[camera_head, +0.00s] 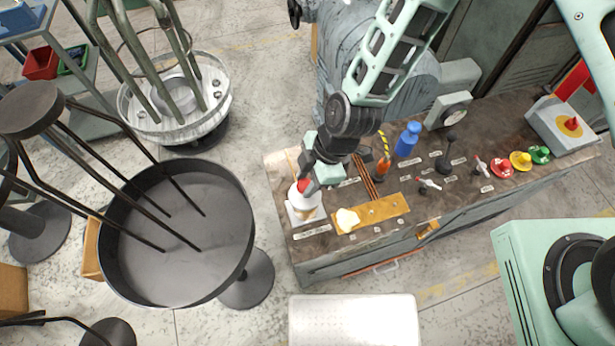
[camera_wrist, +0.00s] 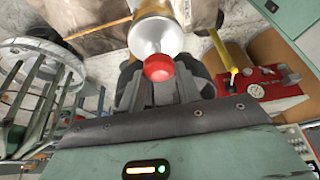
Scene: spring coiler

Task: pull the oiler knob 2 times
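The oiler (camera_head: 306,205) stands at the left end of the bench top, a pale cylinder on a white square base with a red knob (camera_head: 303,186) on top. In the wrist view the red knob (camera_wrist: 158,67) sits on a thin stem in front of the oiler's cylinder (camera_wrist: 155,32), which has a gold-coloured band. My gripper (camera_head: 317,160) is just over the knob, partly hiding it in the head view. In the wrist view my gripper's dark fingers (camera_wrist: 160,82) are apart on either side of the knob, seemingly without closing on it.

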